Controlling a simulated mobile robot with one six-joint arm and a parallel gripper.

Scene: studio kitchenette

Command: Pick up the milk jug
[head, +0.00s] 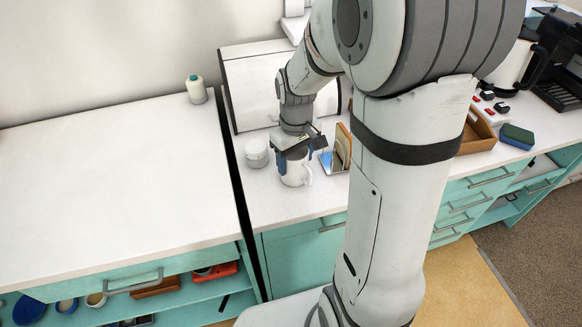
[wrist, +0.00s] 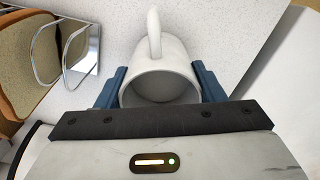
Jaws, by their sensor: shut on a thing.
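The milk jug is a white vessel with a handle (head: 296,172), standing on the white counter near its front left corner. In the wrist view the jug (wrist: 158,60) sits between the two blue fingers, with its handle pointing away from the gripper and its open mouth facing the camera. My gripper (head: 295,163) is shut on the jug's sides from above; its fingers also show in the wrist view (wrist: 160,88). I cannot tell whether the jug's base touches the counter. Part of the jug's upper body is hidden by the gripper in the head view.
A white lidded jar (head: 257,153) stands close to the left of the jug. A rack with upright boards (head: 341,150) stands close to the right. A large white box (head: 262,88) is behind. The left counter (head: 110,180) is mostly clear, with a small bottle (head: 196,90) at its back.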

